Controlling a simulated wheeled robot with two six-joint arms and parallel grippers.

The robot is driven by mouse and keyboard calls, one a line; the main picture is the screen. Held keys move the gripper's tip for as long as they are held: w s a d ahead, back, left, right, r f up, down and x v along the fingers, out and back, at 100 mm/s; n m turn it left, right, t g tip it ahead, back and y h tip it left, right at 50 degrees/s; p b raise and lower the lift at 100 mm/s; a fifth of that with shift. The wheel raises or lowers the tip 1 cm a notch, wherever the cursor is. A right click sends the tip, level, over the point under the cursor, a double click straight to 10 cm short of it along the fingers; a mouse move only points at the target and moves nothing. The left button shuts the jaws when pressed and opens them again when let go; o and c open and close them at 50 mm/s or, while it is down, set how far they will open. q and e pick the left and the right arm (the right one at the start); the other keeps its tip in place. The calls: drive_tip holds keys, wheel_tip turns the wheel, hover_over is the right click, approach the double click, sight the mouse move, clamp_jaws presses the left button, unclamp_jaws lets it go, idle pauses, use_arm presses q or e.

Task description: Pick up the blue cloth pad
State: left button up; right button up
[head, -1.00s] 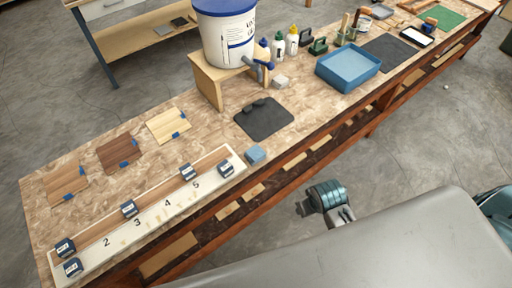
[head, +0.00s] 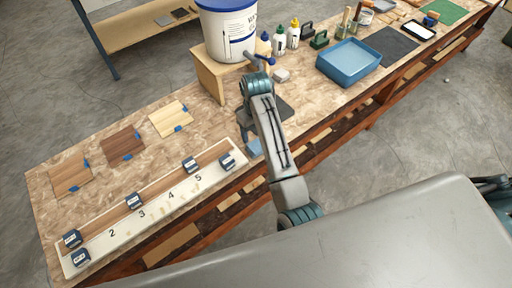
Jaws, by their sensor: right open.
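The blue cloth pad (head: 253,148) lies near the front edge of the workbench, just right of the numbered white board, partly hidden behind my right arm. My right gripper (head: 243,116) is over the bench beyond the pad, near the dark mat. It is open, and I see nothing held in it. Its fingertips are small and partly hidden by my arm. My left gripper is out of view.
The numbered board (head: 150,215) with several dark blue blocks lies at left. Three wood samples (head: 124,143) lie behind it. A white bucket (head: 228,30) on a wooden stand (head: 208,75) and a blue tray (head: 349,62) stand beyond the gripper.

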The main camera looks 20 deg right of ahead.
drive_tip(key=p, duration=0.1)
hover_over(256, 146)
drive_tip(key=f, duration=0.4)
drive_tip(key=shift+s+f, duration=0.3)
drive_tip(key=shift+s, duration=0.1)
drive_tip(key=shift+w+f+p, duration=0.15)
drive_tip(key=shift+f+p, duration=0.3)
drive_tip(key=shift+f, duration=0.05)
drive_tip(key=f, duration=0.1)
drive_tip(key=f+p, duration=0.1)
drive_tip(key=f, duration=0.2)
drive_tip(key=shift+w+p, duration=0.25)
drive_tip(key=shift+p, duration=0.1)
drive_tip(key=shift+f, duration=0.3)
drive_tip(key=shift+c, duration=0.5)
drive_tip(key=c, duration=0.6)
